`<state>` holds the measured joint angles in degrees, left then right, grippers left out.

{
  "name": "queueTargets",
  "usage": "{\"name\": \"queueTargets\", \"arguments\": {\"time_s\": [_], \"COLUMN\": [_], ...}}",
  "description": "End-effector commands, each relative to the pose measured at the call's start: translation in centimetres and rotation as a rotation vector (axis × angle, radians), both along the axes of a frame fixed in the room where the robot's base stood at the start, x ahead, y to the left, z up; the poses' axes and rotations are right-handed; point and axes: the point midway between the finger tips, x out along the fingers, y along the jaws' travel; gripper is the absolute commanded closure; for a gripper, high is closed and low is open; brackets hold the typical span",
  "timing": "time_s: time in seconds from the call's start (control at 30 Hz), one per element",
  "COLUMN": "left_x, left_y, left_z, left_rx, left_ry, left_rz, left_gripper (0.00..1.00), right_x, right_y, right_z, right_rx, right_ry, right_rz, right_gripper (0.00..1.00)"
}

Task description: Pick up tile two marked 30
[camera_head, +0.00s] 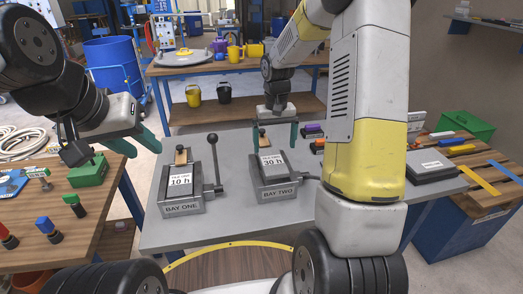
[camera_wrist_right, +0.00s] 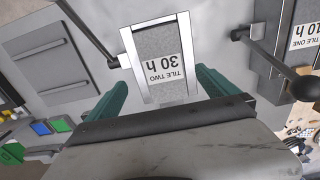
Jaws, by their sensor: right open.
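Tile two (camera_head: 271,171), a grey block with a white "30 h" label, sits in the bay two holder (camera_head: 272,193) on the grey bench. In the right wrist view, tile two (camera_wrist_right: 160,40) appears upside down, ahead of the fingers and between their lines. My right gripper (camera_head: 275,143) is open above and behind it, with one teal finger towards each side; I cannot tell if they touch. Tile one (camera_head: 180,177), labelled "10 h", sits in the bay one holder (camera_head: 182,208). My left gripper (camera_head: 136,144) is open and empty to the left of bay one.
A lever with a black knob (camera_head: 213,139) rises beside bay one. A dark grey plate (camera_head: 430,165) lies on the right of the bench. A wooden table (camera_head: 75,235) with coloured bottles stands at left. My right arm blocks part of the bench's right side.

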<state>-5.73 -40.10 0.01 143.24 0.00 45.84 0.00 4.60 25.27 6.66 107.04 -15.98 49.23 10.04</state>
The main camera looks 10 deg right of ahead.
Motion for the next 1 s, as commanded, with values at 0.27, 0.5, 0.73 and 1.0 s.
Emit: {"name": "queueTargets", "arguments": {"time_s": [0.27,0.5,0.73,1.0], "left_x": [0.0,0.0,0.0,0.0], "left_y": [0.0,0.0,0.0,0.0], "left_z": [0.0,0.0,0.0,0.0], "left_rx": [0.0,0.0,0.0,0.0], "left_ry": [0.0,0.0,0.0,0.0], "left_rz": [0.0,0.0,0.0,0.0], "left_gripper": [0.64,0.64,0.64,0.64], "right_x": [0.3,0.5,0.5,0.5], "right_y": [0.6,0.6,0.6,0.6], "right_z": [-3.7,-6.2,-6.3,-6.2], "right_rx": [0.001,0.001,0.0,0.001], "right_ry": [0.004,0.0,-0.001,-0.001], "right_rz": [0.001,-0.001,-0.001,-0.001], "right_gripper": [0.02,0.02,0.02,0.55]}}
